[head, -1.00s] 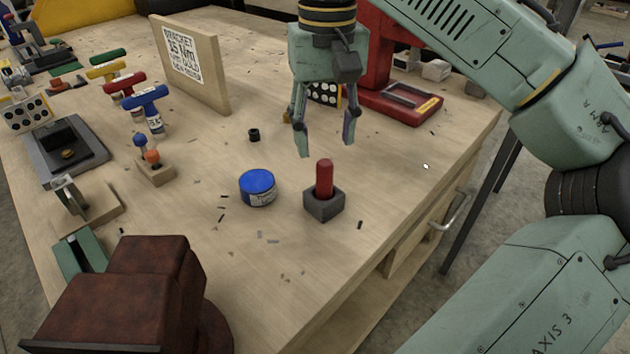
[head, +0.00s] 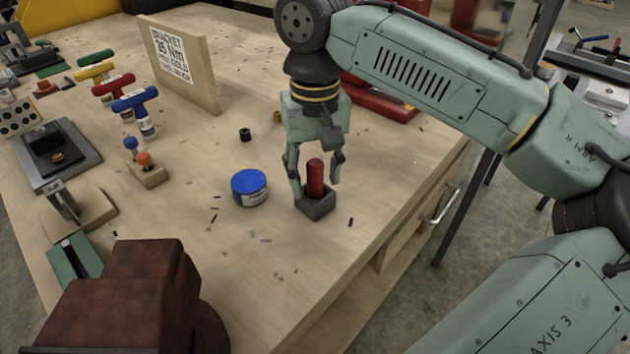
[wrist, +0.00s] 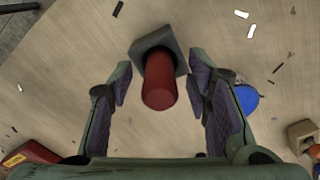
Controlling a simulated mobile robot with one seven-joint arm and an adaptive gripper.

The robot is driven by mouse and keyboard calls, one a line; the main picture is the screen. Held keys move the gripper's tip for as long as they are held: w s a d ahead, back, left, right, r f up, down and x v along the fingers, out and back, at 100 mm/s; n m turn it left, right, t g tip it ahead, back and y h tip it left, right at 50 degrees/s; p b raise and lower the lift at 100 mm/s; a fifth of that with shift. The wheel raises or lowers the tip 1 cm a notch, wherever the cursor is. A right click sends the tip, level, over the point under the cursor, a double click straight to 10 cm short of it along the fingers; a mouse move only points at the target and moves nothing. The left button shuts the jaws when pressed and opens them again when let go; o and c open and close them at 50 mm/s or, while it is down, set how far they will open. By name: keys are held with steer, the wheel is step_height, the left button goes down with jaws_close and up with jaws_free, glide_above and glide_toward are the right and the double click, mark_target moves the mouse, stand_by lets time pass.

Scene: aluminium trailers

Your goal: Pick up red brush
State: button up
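The red brush (head: 315,176) stands upright in a dark grey square holder (head: 317,207) near the right edge of the bench. Only its red cylindrical handle shows; its lower end is hidden in the holder. My gripper (head: 315,184) is open above the holder, with a finger on each side of the handle. In the wrist view the red handle (wrist: 160,82) sits between the open fingers (wrist: 160,88), with visible space on both sides. The holder (wrist: 150,45) lies beyond it.
A blue-lidded tub (head: 249,187) stands just left of the holder. A small block with blue and orange knobs (head: 147,172) is farther left. A sign board (head: 180,62) stands behind. A dark red machine (head: 135,290) fills the front left.

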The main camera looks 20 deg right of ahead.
steer(key=c, duration=0.9)
steer(key=shift+r, duration=0.1)
step_height(320, 180, up, 10)
steer(key=shift+f+b, duration=0.1)
steer(key=shift+b, duration=0.3)
